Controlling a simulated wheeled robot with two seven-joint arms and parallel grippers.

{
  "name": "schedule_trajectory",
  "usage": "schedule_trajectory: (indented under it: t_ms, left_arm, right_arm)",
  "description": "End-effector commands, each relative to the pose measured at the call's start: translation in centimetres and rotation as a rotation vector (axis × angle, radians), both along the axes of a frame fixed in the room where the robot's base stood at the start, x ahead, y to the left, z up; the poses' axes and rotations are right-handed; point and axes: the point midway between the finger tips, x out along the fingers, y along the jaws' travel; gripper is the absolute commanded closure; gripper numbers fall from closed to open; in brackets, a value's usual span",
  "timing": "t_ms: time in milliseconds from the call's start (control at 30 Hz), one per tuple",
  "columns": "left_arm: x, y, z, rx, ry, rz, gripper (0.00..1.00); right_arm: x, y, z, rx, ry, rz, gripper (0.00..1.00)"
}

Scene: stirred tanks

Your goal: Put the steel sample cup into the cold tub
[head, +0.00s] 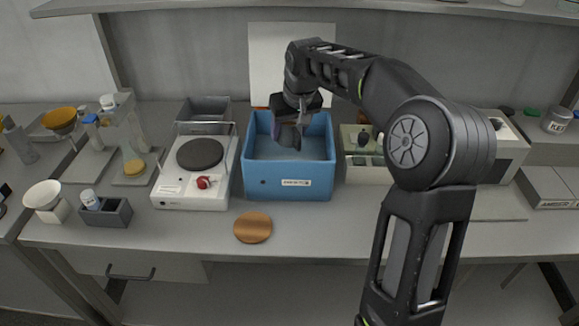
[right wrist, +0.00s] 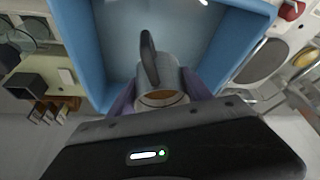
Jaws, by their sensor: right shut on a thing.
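The steel sample cup (right wrist: 158,82) is a small grey metal cup with a dark handle, seen best in the right wrist view. My right gripper (head: 288,128) is shut on it, with a finger on either side of the cup. The gripper and cup are over the blue cold tub (head: 290,182), inside its outline in the head view. The tub's blue wall (right wrist: 78,50) also shows around the cup in the right wrist view. I cannot tell whether the cup touches the tub's floor. My left gripper is not in view.
A white hot plate (head: 190,190) with a red knob stands close left of the tub. A white-green box with compartments (head: 362,160) stands close on its right. A copper disc (head: 252,228) lies in front. A shelf (head: 300,6) runs above the bench.

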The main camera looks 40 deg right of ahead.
Motion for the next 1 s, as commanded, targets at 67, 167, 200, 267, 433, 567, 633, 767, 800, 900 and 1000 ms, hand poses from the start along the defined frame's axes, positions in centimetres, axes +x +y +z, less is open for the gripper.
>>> schedule_trajectory:
  t_ms: [67,167,200,267,433,567,633,767,800,900,1000]
  left_arm:
    - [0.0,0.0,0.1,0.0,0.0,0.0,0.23]
    - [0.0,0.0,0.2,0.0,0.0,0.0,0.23]
    - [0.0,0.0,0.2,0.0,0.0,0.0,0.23]
    - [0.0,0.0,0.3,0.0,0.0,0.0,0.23]
    - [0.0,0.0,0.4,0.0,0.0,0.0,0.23]
    - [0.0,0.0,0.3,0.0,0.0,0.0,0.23]
    - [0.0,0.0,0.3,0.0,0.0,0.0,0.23]
    - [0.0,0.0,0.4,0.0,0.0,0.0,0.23]
    - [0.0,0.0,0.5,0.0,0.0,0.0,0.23]
    - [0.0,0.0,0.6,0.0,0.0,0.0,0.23]
    - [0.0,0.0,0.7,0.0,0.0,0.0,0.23]
  right_arm:
    - [0.0,0.0,-1.0,0.0,0.003,-0.001,0.9]
    - [-0.1,0.0,-2.9,0.001,0.005,-0.001,0.9]
    - [-0.1,0.0,-3.6,0.0,0.004,0.0,0.9]
    - [-0.1,0.0,-4.6,0.001,0.003,0.0,0.9]
    - [0.0,0.0,-5.9,0.0,0.0,0.0,0.9]
    - [0.0,0.0,-5.9,0.0,-0.001,0.0,0.9]
    - [0.0,0.0,-5.8,0.0,-0.001,0.0,0.9]
    - [0.0,0.0,-6.5,0.0,0.001,0.0,0.9]
    - [-0.1,0.0,-7.0,0.001,0.003,0.0,0.9]
    - [-0.1,0.0,-8.4,0.001,0.004,0.0,0.9]
    - [0.0,0.0,-9.4,0.0,0.001,0.0,0.9]
